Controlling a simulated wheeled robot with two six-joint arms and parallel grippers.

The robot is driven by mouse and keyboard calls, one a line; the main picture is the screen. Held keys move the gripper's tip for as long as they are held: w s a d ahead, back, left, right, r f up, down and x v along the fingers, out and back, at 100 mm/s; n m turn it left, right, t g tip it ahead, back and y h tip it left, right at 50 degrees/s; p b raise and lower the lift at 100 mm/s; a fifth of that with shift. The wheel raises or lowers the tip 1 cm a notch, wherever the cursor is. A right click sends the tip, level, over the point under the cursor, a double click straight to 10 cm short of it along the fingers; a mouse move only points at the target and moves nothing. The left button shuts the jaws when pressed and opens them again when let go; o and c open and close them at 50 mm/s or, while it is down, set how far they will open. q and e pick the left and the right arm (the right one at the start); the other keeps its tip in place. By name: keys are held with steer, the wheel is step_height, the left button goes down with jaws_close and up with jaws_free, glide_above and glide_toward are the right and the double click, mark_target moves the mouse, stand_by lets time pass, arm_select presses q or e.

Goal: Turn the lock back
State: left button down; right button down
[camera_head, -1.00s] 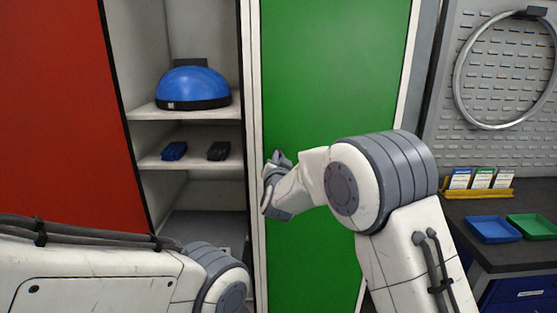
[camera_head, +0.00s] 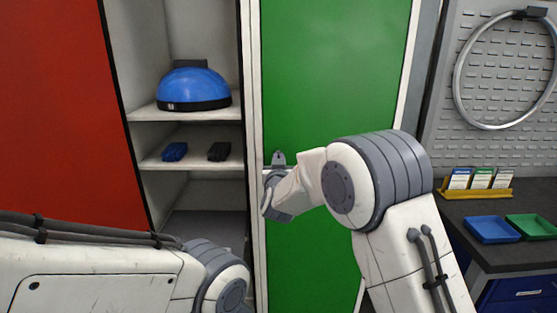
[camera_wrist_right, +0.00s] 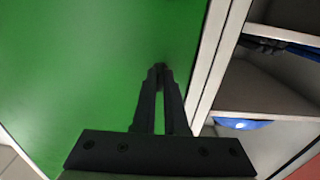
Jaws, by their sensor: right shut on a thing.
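The green locker door (camera_head: 335,80) is closed, and its left edge meets the frame of an open compartment. A small grey lock fitting (camera_head: 278,157) sits near that edge, just above my right gripper; the gripper hides its lower part. My right gripper (camera_head: 272,178) is at the lock, in front of the door. In the right wrist view its dark fingers (camera_wrist_right: 161,72) are close together with their tips at the door, shut on a small part of the lock that is mostly hidden. My left arm comes in at the lower left, but its gripper is out of view.
A red door (camera_head: 60,110) is further left. At right, a workbench carries blue (camera_head: 491,229) and green (camera_head: 532,227) trays below a pegboard.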

steer(key=shift+f, duration=0.1)
steer(key=c, duration=1)
jaws_free()
steer(key=shift+o, duration=0.2)
steer(key=shift+s, duration=0.15)
steer(key=s+b, duration=0.2)
steer(key=s, duration=0.8)
steer(key=shift+b, duration=0.35)
steer(key=shift+s, duration=0.1)
